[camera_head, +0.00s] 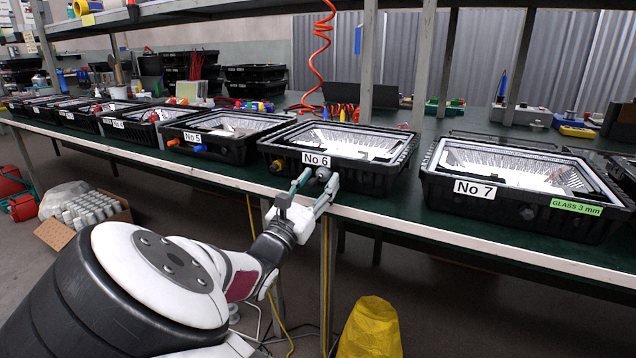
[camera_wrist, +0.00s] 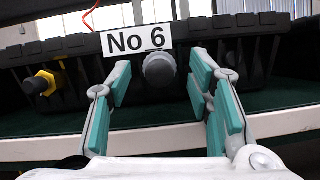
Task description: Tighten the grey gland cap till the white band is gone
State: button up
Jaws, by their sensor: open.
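The grey gland cap (camera_head: 323,174) is on the front wall of the black housing labelled No 6 (camera_head: 375,181). In the wrist view the cap (camera_wrist: 160,69) is a ribbed round piece just below the No 6 label (camera_wrist: 136,40). My gripper (camera_head: 316,184) reaches towards this front wall. In the wrist view its teal-padded fingers (camera_wrist: 160,84) are apart, one on each side of the cap, with a gap showing on both sides. I cannot make out a white band at the cap's base.
A yellow gland (camera_wrist: 42,82) on a black stem sits left on the same wall. Housing No 5 (camera_head: 231,148), with orange and blue glands, stands to the left. Housing No 7 (camera_head: 480,212) stands to the right. The bench's pale front edge (camera_head: 400,228) runs below.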

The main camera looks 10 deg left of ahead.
jog(key=v, duration=1.1)
jog(key=shift+s+f, duration=0.2)
jog(key=shift+s, duration=0.05)
jog(key=shift+a, duration=0.1)
